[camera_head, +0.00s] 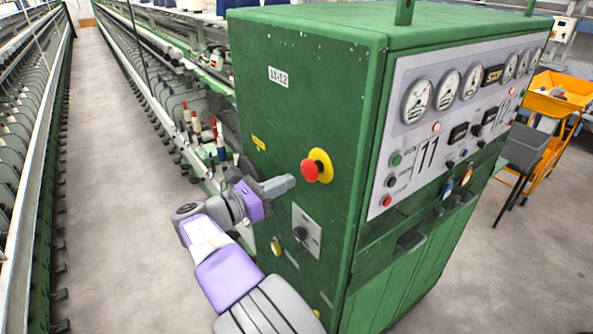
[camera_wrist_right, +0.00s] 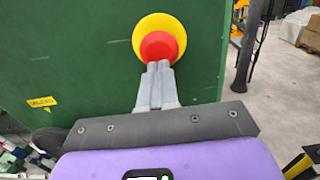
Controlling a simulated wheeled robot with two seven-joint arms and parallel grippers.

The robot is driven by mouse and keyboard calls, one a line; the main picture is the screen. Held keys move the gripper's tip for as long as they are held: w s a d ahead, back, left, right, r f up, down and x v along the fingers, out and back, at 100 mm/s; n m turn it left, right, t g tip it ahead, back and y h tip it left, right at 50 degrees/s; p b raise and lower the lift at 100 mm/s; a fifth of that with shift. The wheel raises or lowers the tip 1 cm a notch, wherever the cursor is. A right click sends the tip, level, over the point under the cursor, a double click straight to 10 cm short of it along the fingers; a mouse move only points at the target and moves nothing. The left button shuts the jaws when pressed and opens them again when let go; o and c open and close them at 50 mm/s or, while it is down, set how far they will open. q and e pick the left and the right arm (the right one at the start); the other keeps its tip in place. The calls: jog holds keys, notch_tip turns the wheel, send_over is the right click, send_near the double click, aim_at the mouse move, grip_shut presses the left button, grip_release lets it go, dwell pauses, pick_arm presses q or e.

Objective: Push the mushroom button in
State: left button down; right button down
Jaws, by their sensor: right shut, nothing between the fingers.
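The red mushroom button (camera_head: 311,171) sits on a round yellow base (camera_head: 323,160) on the side face of the green cabinet (camera_head: 300,110). My right gripper (camera_head: 291,181) is shut and empty, its fingertips just left of and slightly below the button in the head view. In the right wrist view the button (camera_wrist_right: 158,45) is straight ahead, and the shut fingertips (camera_wrist_right: 158,66) overlap its lower edge. I cannot tell whether they touch it. My left gripper is not in view.
A grey switch plate (camera_head: 308,232) is below the button. The cabinet's front panel (camera_head: 430,120) carries gauges, lamps and knobs. Spinning frames (camera_head: 160,75) run behind, with a clear aisle (camera_head: 100,130) at left. An orange cart (camera_head: 550,120) stands at right.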

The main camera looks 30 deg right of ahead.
jog(key=s+a, duration=0.1)
jog(key=a, duration=0.9)
jog(key=shift+s+a+b, duration=0.25)
jog(key=shift+s+b, duration=0.1)
jog(key=shift+f, duration=0.1)
